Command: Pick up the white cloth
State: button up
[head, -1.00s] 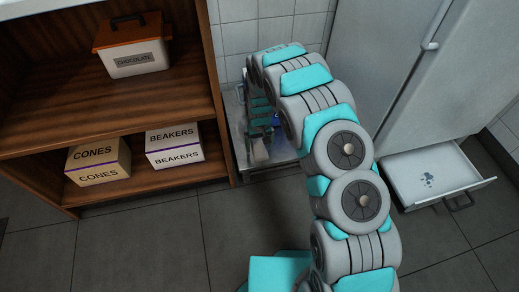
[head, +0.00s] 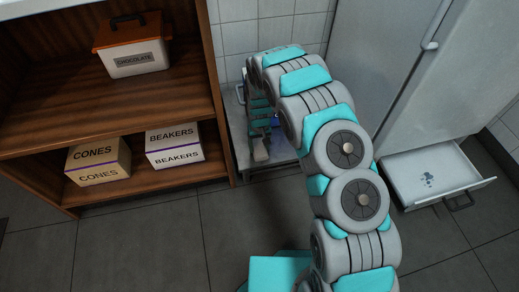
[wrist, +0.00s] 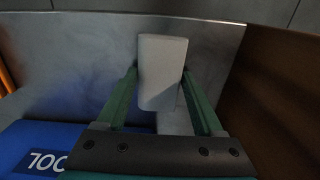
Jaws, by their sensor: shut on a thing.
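The white cloth (wrist: 162,70) is a small folded pale block in the wrist view, between the two green fingers of my gripper (wrist: 160,78). The fingers are shut on its sides, and its far end sticks out past the fingertips. In the head view the cloth (head: 261,151) shows as a small pale patch at the end of my gripper (head: 259,128), low over a grey metal surface (head: 285,167). My arm hides part of that area. I cannot tell whether the cloth still touches the metal.
A wooden shelf (head: 110,105) with boxes stands left in the head view. A fridge (head: 385,70) and an open white drawer (head: 430,172) are at right.

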aim_at(260, 148)
jog(key=shift+c, duration=0.2)
jog(key=shift+w+r, duration=0.1)
jog(key=shift+r, duration=0.8)
jog(key=shift+s+r, duration=0.25)
jog(key=shift+r, duration=0.7)
jog(key=s+d+r, duration=0.1)
jog(key=s+d, duration=0.2)
jog(key=s, duration=1.2)
jog(key=shift+s+r, duration=0.15)
jog(key=shift+s, duration=0.05)
jog(key=shift+d, duration=0.1)
